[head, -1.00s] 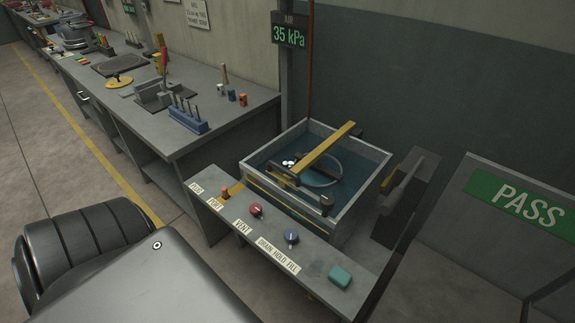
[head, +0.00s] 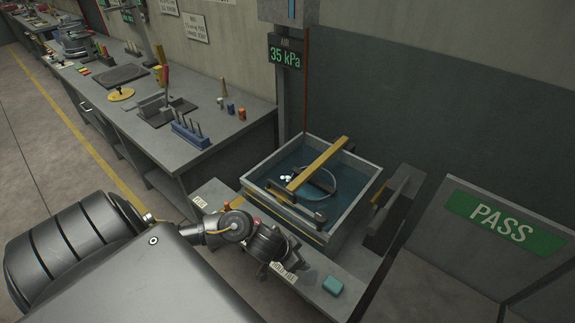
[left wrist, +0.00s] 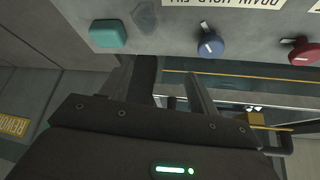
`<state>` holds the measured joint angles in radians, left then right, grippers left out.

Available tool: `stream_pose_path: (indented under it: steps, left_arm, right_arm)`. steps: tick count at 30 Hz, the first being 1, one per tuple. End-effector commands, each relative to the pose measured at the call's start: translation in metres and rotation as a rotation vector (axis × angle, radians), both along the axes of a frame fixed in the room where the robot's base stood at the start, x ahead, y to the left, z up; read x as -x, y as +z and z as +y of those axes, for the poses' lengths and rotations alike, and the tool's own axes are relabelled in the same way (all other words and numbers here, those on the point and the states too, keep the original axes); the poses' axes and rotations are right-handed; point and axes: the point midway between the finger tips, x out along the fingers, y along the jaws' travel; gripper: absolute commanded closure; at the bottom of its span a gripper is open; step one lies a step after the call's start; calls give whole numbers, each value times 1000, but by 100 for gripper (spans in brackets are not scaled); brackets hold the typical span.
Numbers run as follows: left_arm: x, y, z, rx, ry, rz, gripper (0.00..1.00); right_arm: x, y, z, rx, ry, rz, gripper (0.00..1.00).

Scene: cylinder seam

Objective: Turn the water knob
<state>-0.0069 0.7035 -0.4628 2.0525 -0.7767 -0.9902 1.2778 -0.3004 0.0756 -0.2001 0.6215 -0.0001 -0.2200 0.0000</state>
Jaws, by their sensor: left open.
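The water knob is the blue knob (left wrist: 210,43) by the upside-down DRAIN HOLD FILL label (left wrist: 225,3) in the left wrist view; a white mark shows on it. In the head view my left arm hides the knob, and only part of its label (head: 284,273) shows. My left gripper (head: 293,260) is over the control panel near that label. In the left wrist view the open left gripper (left wrist: 170,88) is apart from the blue knob, with nothing visible between its fingers. My right gripper is not in view.
A red knob (left wrist: 304,52) sits beside the blue one, and a teal button (left wrist: 108,34) on its other side. A water tank (head: 350,205) with a yellow bar (head: 322,162) across it stands just behind the panel. The AIR display (head: 288,52) reads 35 kPa.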

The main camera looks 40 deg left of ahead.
Motion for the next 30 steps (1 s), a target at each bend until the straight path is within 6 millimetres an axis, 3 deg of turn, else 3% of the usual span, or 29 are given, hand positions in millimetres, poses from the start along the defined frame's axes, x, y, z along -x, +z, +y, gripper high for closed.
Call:
stream_pose_path:
  steps: [3,9,17,30]
  left_arm:
    - [-6,14,38,-25,34,50,39]
    - [-2,21,75,-47,104,117,39]
    - [-3,15,79,-46,118,129,39]
    - [-31,-55,74,-46,118,129,39]
  right_arm:
    - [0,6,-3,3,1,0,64]
    - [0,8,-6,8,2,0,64]
    - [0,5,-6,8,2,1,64]
    - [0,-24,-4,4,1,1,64]
